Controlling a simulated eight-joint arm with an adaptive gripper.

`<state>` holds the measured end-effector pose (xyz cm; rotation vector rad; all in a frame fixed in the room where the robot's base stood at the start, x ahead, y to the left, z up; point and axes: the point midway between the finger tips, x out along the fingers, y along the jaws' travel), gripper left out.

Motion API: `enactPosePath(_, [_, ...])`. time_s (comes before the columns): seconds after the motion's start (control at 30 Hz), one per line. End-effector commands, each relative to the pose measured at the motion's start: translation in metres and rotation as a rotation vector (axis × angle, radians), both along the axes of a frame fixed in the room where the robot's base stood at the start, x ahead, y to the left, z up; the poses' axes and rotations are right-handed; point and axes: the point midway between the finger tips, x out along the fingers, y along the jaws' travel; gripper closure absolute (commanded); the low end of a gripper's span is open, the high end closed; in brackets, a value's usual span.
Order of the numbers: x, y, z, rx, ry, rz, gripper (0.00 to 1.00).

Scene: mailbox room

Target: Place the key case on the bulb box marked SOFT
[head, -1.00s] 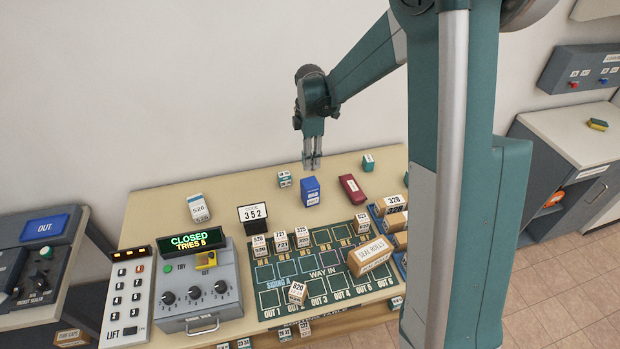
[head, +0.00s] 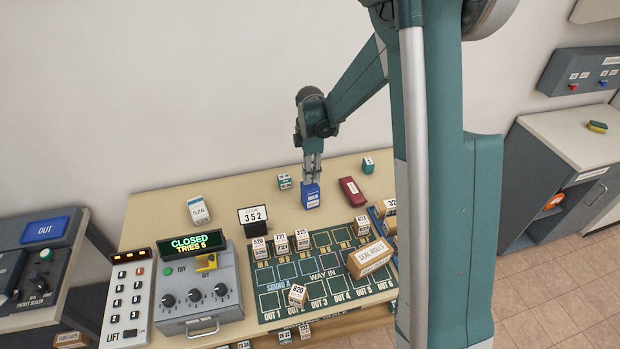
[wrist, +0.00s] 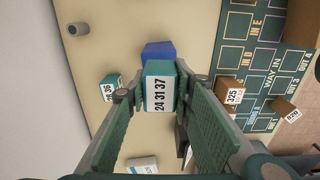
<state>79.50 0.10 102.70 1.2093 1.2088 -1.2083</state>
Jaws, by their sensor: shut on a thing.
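The key case (wrist: 160,86) is a teal block with a white label reading 24 31 37. In the wrist view it sits between the two fingers of my gripper (wrist: 160,102), which is shut on it. In the head view my gripper (head: 312,181) points down over a blue box (head: 311,197), apparently the bulb box. The fingers hide most of the case there. The blue box stands on the table; its marking is too small to read surely. It also shows in the wrist view (wrist: 158,50), partly behind the case. I cannot tell whether case and box touch.
A teal block (head: 285,181) stands close left of the blue box, and a red case (head: 352,191) lies to its right. Another teal block (head: 368,164) is farther back.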

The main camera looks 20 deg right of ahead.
Motion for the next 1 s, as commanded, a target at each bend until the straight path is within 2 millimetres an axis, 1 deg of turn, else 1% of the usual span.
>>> enactPosePath(0.1, [0.001,0.0,-0.013,0.0,0.0,0.0,0.89])
enactPosePath(0.3, [0.0,0.0,-0.027,0.0,0.0,0.0,0.89])
enactPosePath(0.77, [0.0,0.0,-0.031,0.0,0.0,0.0,0.89])
enactPosePath(0.8, [0.0,0.0,-0.032,0.0,0.0,0.0,0.75])
enactPosePath(0.9, [0.0,0.0,-0.031,0.0,0.0,0.0,0.62])
enactPosePath(1.0, [0.0,0.0,-0.031,0.0,0.0,0.0,0.61])
